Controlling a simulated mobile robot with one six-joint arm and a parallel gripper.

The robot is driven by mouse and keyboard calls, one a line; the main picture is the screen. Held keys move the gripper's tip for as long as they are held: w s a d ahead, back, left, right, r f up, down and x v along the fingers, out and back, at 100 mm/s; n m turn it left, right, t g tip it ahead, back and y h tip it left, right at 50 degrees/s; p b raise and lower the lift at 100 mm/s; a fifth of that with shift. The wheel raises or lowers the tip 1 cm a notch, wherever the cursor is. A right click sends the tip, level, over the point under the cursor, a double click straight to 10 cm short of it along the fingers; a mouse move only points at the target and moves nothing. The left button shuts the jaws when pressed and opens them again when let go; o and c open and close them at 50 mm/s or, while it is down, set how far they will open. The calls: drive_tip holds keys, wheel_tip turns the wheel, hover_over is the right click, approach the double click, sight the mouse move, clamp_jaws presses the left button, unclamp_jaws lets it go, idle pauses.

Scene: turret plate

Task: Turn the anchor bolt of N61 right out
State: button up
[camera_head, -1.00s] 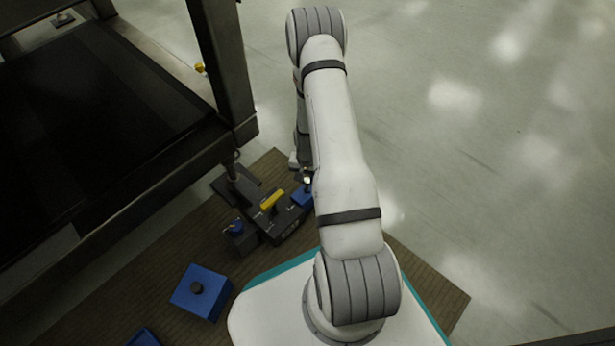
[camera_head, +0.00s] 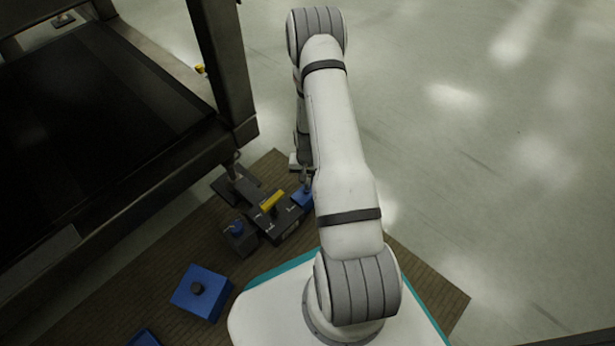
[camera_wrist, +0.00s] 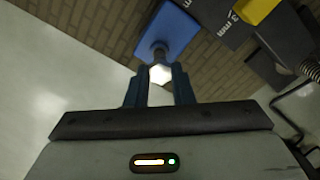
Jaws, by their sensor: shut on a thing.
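My gripper (camera_wrist: 160,88) has two blue fingers, shut on the bright hexagonal head of a bolt (camera_wrist: 159,73) in the wrist view. The bolt's dark shank points toward a blue plate (camera_wrist: 170,28); I cannot tell how deep it sits. The blue plate (camera_head: 303,196) also shows at the right end of a dark block (camera_head: 283,224) with a yellow bar (camera_head: 272,201) in the head view. My arm mostly hides the gripper there. No N61 label is readable.
A blue box with a dark knob (camera_head: 212,284) lies on the brown mat (camera_head: 150,275). A dark frame with a post (camera_head: 222,70) rises at left. The floor at right is clear.

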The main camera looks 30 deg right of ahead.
drive_tip(key=shift+s+r+p, duration=0.1)
drive_tip(key=shift+r+p, duration=2.05)
drive_tip(key=shift+r, duration=1.2)
